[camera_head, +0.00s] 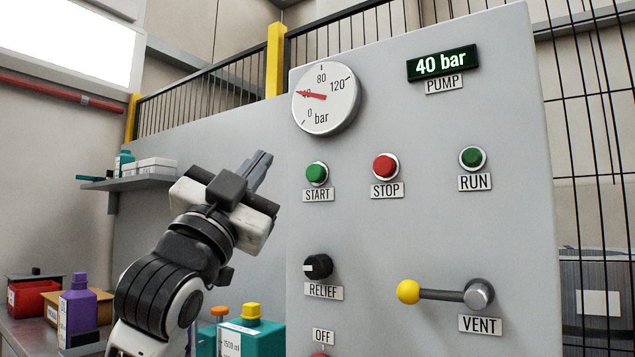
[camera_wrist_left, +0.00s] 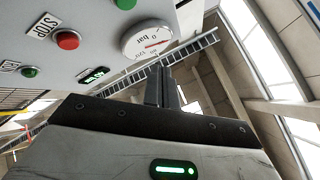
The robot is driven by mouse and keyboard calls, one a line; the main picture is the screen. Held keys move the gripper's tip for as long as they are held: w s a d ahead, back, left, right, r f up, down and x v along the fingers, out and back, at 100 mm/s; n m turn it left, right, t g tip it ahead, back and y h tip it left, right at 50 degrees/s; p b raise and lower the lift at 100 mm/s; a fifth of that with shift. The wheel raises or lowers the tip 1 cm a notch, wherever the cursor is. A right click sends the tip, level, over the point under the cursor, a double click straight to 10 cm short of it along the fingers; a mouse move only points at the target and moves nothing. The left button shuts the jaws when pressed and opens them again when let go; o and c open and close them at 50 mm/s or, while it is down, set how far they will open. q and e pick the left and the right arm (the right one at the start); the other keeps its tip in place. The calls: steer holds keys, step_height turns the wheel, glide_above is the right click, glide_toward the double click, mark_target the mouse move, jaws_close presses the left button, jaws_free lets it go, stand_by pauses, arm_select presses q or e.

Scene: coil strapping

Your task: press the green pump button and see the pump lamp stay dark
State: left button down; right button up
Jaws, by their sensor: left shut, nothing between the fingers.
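The green START button (camera_head: 317,174) is on the grey control panel, left of the red STOP button (camera_head: 385,167). The round green RUN lamp (camera_head: 472,158) at the right looks dark, with no glow. It also shows in the left wrist view (camera_wrist_left: 30,72). A PUMP display (camera_head: 441,63) above reads 40 bar in lit green. My left gripper (camera_head: 262,166) is shut and empty, left of the START button and apart from it in the picture. Its fingers (camera_wrist_left: 160,78) point up past the gauge in the left wrist view. My right gripper is not in view.
The pressure gauge (camera_head: 325,97) has its needle near 40. Below are the RELIEF knob (camera_head: 318,266) and the VENT lever (camera_head: 440,294) with a yellow ball, which sticks out. A shelf (camera_head: 130,182) is at the left; a purple bottle (camera_head: 78,308) and teal canister (camera_head: 262,335) stand lower.

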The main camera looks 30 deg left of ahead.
mark_target(315, 173)
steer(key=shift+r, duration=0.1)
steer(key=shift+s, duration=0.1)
arm_select(q)
steer(key=w, duration=0.6)
steer(key=w+p, duration=0.1)
steer(key=w, duration=0.1)
steer(key=shift+w+d, duration=0.35)
steer(key=shift+w, duration=0.05)
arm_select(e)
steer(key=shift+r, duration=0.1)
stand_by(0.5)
arm_select(q)
steer(key=shift+w, duration=0.15)
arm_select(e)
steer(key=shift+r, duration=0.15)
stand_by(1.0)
arm_select(q)
steer(key=shift+w+p, duration=0.25)
steer(key=shift+p, duration=0.05)
